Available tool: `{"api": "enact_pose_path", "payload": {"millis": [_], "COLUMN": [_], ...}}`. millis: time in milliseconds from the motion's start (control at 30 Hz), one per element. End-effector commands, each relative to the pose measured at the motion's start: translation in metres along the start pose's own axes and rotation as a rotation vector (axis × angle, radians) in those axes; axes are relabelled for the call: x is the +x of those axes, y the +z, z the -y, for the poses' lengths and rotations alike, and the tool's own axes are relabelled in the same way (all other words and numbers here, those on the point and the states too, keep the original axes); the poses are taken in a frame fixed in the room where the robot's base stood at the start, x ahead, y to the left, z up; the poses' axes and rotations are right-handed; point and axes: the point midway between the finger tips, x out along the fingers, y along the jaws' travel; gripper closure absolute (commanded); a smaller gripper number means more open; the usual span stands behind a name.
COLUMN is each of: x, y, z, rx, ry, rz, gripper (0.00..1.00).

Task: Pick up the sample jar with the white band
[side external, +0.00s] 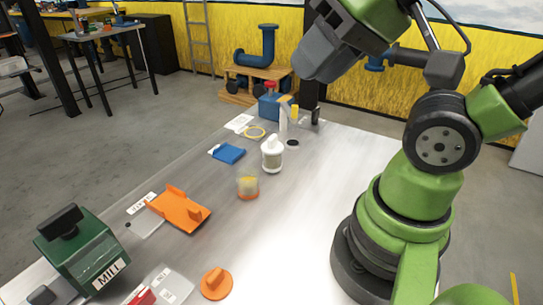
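A short clear jar (248,187) with pale yellowish contents and an orange lower edge stands upright mid-table. A white bottle (272,156) with a narrower top stands just behind it, to the right. I cannot make out a white band on the clear jar, so I cannot tell which item is the sample jar with the white band. My gripper (327,52) seems to be the grey block at the top, high above the table and apart from everything on it. Its fingers cannot be made out.
A blue tray (229,153), an orange bracket (180,208), an orange knob (215,283) and a green mill (82,255) line the table's left side. A yellow ring (255,132), a black disc (292,145) and a blue box (270,107) are further back.

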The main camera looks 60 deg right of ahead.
Motion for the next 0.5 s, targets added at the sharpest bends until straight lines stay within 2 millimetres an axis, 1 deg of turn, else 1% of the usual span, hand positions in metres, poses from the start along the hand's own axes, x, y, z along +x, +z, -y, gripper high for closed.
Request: {"api": "enact_pose_path", "payload": {"millis": [33, 67, 100, 167, 200, 233, 500], "x": [0.0, 0.0, 0.0, 0.0, 0.0, 0.0, 0.0004], "y": [0.0, 0.0, 0.0, 0.0, 0.0, 0.0, -0.0009], "z": [0.0, 0.0, 0.0, 0.0, 0.0, 0.0, -0.0001], "rx": [0.0, 0.0, 0.0, 0.0, 0.0, 0.0, -0.001], "ry": [0.0, 0.0, 0.0, 0.0, 0.0, 0.0, 0.002], "rz": [0.0, 0.0, 0.0, 0.0, 0.0, 0.0, 0.002], "gripper": [0.56, 0.49, 0.4, 0.26, 0.17, 0.13, 0.13]}}
